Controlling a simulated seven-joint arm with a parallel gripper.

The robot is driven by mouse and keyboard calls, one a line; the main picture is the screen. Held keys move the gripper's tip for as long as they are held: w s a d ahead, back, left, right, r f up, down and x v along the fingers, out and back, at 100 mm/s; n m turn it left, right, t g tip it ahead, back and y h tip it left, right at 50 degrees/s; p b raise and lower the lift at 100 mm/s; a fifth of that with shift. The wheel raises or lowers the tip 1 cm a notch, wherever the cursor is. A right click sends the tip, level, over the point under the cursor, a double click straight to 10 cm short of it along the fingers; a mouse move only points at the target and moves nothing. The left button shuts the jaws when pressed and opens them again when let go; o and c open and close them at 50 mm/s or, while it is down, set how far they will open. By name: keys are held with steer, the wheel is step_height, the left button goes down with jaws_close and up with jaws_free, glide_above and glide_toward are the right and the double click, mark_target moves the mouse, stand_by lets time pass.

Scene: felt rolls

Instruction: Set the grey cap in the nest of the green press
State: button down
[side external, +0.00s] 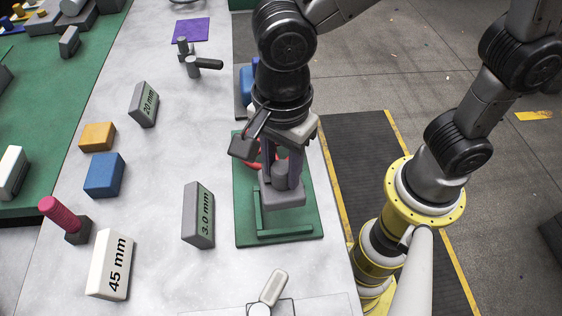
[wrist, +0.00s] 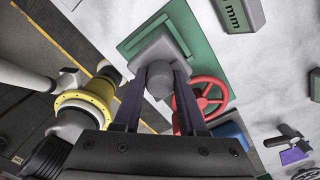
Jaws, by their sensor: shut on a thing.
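The grey cap (side external: 283,200) is a square slab with a round knob on top. My gripper (side external: 282,172) is shut on the knob, and the slab hangs below the fingers. The green press (side external: 245,232) has a flat base plate, a low green frame and a red handwheel behind my gripper. The cap is over the green frame; whether it touches or sits in the nest I cannot tell. In the wrist view the cap (wrist: 151,52) lies between the fingers (wrist: 160,85) above the green base, with the red handwheel (wrist: 203,98) close beside the right finger. The slab hides the nest.
Grey "3.0 mm" (side external: 199,215), "20 mm" (side external: 143,104) and white "45 mm" (side external: 109,264) blocks stand left of the press. Blue (side external: 104,176) and orange (side external: 97,137) blocks are farther left. A pale rounded piece (side external: 273,288) lies in front. The table's right edge is near the press.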

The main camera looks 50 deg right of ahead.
mark_target(282, 192)
steer(key=shift+f, duration=2.95)
steer(key=shift+f, duration=0.45)
steer(key=shift+c, duration=1.9)
jaws_free()
step_height(282, 192, up, 14)
steer(key=shift+f, duration=0.15)
